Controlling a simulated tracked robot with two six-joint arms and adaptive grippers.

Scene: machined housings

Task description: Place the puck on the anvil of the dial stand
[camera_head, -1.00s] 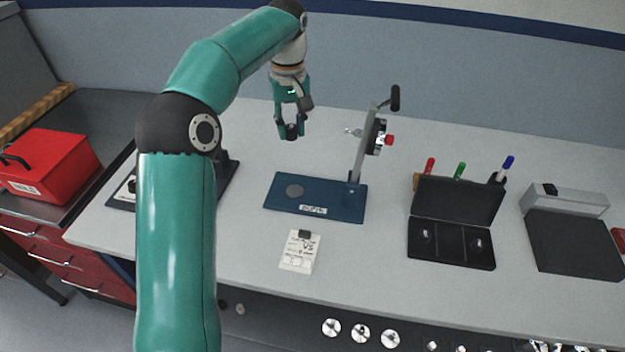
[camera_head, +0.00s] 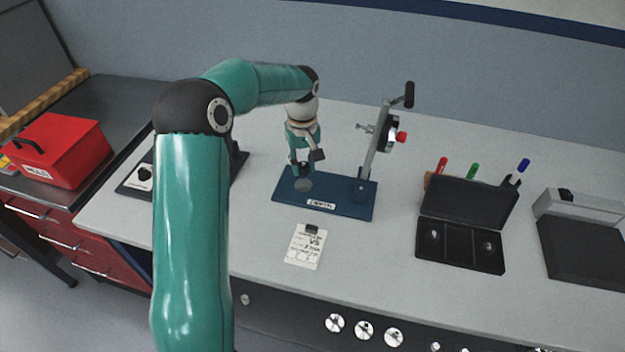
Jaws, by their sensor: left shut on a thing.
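The dial stand has a blue base (camera_head: 340,197) on the bench, with an upright column (camera_head: 376,150) and a dial with a red knob at its right. My left gripper (camera_head: 302,169) points down just above the anvil. It is shut on the small dark puck (camera_head: 304,168), which is partly hidden by the fingers. A small gap seems to show between puck and anvil; contact is hard to tell. My right gripper is not in view.
A white card (camera_head: 304,247) lies in front of the stand. An open black case (camera_head: 462,238) and pens stand to the right, with a grey and black box (camera_head: 580,240) beyond. A red toolbox (camera_head: 60,150) sits far left. Bench between card and case is clear.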

